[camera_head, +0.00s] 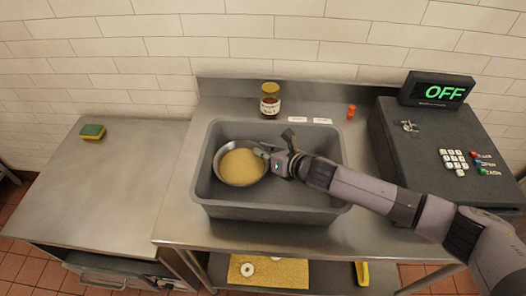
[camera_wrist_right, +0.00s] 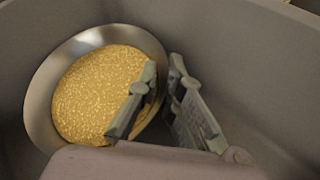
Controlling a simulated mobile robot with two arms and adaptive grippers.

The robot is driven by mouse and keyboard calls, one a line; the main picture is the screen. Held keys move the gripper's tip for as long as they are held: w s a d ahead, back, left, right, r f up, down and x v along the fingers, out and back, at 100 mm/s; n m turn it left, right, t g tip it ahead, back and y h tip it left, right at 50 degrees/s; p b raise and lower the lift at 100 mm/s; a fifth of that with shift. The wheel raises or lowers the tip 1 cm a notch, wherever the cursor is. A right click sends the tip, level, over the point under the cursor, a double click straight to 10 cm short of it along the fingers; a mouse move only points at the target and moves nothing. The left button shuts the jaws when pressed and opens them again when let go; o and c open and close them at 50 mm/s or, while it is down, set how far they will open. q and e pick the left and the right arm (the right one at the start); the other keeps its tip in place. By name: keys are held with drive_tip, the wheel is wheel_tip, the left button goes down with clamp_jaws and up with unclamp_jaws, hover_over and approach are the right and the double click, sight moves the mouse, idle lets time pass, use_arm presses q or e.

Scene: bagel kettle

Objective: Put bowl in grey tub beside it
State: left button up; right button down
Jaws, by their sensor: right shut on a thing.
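The metal bowl (camera_head: 231,147), filled with yellow grains, is inside the grey tub (camera_head: 268,211), toward its left side. I cannot tell whether the bowl's base touches the tub floor. My right gripper (camera_head: 267,156) reaches into the tub from the right and is shut on the bowl's right rim. In the right wrist view, the bowl (camera_wrist_right: 42,100) lies left of and behind the fingers (camera_wrist_right: 163,70), with tub wall (camera_wrist_right: 235,35) around it. The rim between the fingers is partly hidden. My left gripper is out of view.
A jar (camera_head: 270,103) and a small orange bottle (camera_head: 351,112) stand behind the tub. A dark register (camera_head: 425,130) with an OFF display (camera_head: 440,92) is at right. A sponge (camera_head: 93,131) lies on the left counter (camera_head: 110,180), which is otherwise clear.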

drive_tip(key=c, duration=2.1)
unclamp_jaws()
drive_tip(key=shift+f, duration=0.15)
drive_tip(key=o, duration=0.3)
drive_tip(key=shift+o, duration=0.2)
drive_tip(key=shift+s+d, duration=0.1)
drive_tip(key=b+v, duration=0.1)
drive_tip(key=v, duration=1.1)
